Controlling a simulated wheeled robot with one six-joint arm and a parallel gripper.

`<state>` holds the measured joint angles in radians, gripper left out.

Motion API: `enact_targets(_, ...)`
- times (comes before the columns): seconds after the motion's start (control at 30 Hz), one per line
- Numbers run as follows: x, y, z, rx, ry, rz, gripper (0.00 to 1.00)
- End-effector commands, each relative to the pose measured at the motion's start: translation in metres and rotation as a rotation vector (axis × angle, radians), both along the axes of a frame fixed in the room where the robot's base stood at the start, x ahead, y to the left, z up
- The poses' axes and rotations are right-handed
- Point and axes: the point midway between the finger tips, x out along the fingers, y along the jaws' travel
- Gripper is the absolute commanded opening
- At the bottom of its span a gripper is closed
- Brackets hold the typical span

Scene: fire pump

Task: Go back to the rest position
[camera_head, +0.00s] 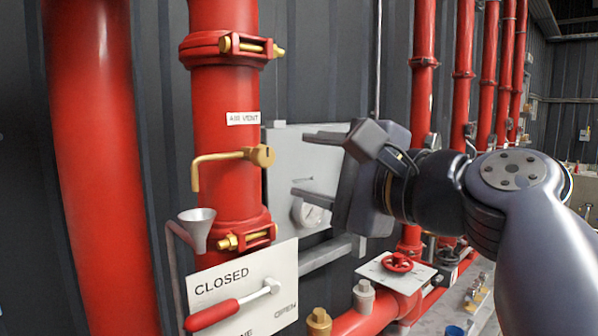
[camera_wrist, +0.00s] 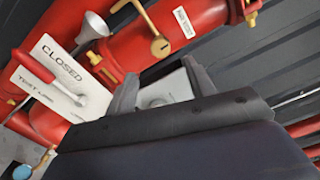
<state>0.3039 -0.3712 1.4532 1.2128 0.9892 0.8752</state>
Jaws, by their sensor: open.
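My gripper (camera_head: 308,165) is open and empty, with its two fingers apart and pointing left in the head view.
A white sign reading CLOSED and OPEN (camera_head: 222,280) with a red-handled lever (camera_head: 212,314) is at lower left. A metal funnel (camera_head: 197,225) sits below the brass spout. A red handwheel (camera_head: 397,262) is below my gripper. Several red pipes (camera_head: 423,90) stand behind my arm.

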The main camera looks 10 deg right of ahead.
Motion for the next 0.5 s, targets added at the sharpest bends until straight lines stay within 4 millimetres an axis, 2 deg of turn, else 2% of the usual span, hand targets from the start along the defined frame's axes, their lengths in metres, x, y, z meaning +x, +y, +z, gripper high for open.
enact_targets(0.5, 0.0016, 0.0013, 0.0005, 0.001, 0.001, 0.002, 0.52)
